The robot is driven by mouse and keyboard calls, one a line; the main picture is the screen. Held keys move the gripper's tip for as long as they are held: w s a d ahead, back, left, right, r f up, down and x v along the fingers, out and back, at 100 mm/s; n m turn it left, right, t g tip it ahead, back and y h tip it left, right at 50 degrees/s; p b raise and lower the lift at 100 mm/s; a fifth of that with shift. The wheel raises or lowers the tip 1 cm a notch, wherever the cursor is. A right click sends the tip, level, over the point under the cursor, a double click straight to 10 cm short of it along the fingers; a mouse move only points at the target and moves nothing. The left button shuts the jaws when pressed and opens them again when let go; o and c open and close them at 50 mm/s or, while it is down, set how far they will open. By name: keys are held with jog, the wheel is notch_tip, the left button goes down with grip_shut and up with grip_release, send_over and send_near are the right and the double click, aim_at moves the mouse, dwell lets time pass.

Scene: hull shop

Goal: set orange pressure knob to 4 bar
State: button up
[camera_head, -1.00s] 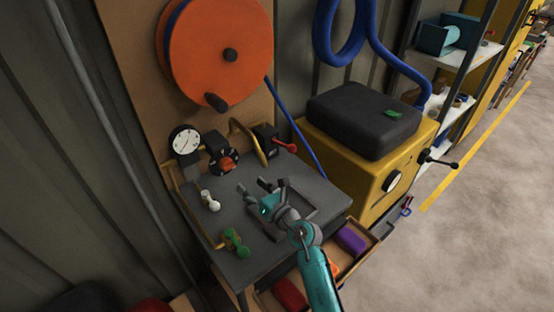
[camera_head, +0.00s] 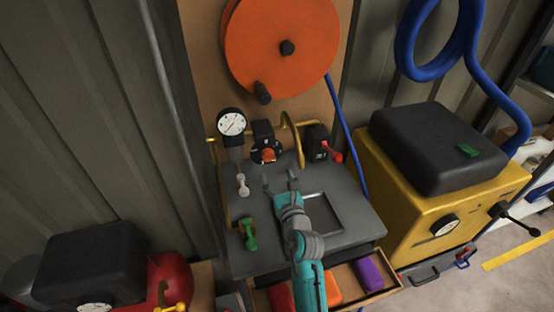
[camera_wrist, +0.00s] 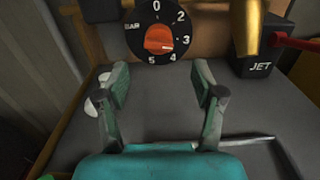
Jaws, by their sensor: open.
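The orange pressure knob (camera_head: 268,156) sits on a black regulator at the back of the grey bench. In the wrist view the orange knob (camera_wrist: 158,40) is at the centre of a black dial (camera_wrist: 140,48) marked BAR, with 0 on top and 2, 3, 4, 5 running clockwise. A small white mark on the knob's lower right seems to point near 3; its exact reading is hard to tell. My gripper (camera_head: 279,182) is open and empty, in front of the knob and apart from it. In the wrist view my gripper's fingers (camera_wrist: 160,76) stand below the dial, one to each side.
A pressure gauge (camera_head: 231,122) stands left of the regulator. A brass pipe (camera_head: 293,138) and a black box with a red lever (camera_head: 335,155), labelled JET, are to its right. White (camera_head: 242,185) and green (camera_head: 250,236) valve handles are at the bench's left. An orange reel (camera_head: 280,45) hangs above.

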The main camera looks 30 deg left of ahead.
aim_at(270, 159)
jog(key=x, duration=0.8)
jog(key=shift+w+a, duration=0.15)
jog(key=shift+a, duration=0.15)
jog(key=c, duration=1.1)
